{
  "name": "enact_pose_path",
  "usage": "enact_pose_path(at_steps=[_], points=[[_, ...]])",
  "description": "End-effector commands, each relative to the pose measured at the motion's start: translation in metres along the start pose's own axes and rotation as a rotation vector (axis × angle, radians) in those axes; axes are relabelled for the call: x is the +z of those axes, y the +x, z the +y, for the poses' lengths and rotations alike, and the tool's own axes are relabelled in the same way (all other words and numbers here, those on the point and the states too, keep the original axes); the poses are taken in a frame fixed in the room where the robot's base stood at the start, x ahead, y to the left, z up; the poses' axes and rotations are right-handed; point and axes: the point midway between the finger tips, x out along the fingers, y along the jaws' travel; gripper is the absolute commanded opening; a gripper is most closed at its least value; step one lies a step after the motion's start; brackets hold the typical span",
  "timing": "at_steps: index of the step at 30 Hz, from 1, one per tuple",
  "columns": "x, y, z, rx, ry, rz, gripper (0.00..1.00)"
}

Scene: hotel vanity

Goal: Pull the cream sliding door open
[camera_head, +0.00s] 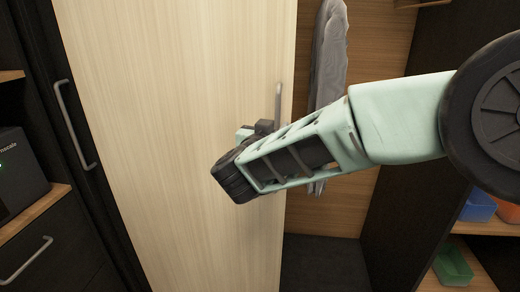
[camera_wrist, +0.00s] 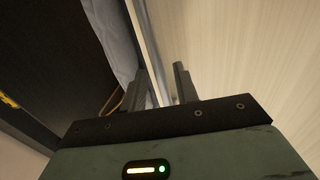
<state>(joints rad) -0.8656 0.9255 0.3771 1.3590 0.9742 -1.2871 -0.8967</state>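The cream sliding door (camera_head: 170,110) fills the left and middle of the head view, with wardrobe interior showing past its right edge. A slim grey upright handle (camera_head: 278,103) is near that edge. My gripper (camera_head: 256,129) is at the door by the handle's lower part, and its fingertips are partly hidden in the head view. In the wrist view my gripper's two fingers (camera_wrist: 161,73) stand apart, with a pale strip along the cream door's (camera_wrist: 235,55) edge running between them. I cannot tell whether either finger touches the handle.
A grey garment (camera_head: 329,55) hangs in the wardrobe opening right of the door. Shelves with a blue bin (camera_head: 478,207) and a green bin (camera_head: 453,266) are at the right. A dark cabinet with a handle (camera_head: 75,125) and a black appliance (camera_head: 20,170) stand at the left.

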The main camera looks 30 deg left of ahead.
Motion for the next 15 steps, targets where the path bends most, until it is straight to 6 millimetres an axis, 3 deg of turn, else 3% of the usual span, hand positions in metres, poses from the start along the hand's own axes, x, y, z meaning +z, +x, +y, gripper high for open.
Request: enact_pose_path(at_steps=[15], points=[[0.002,-0.118,-0.001,-0.002,0.001,0.0,0.3]])
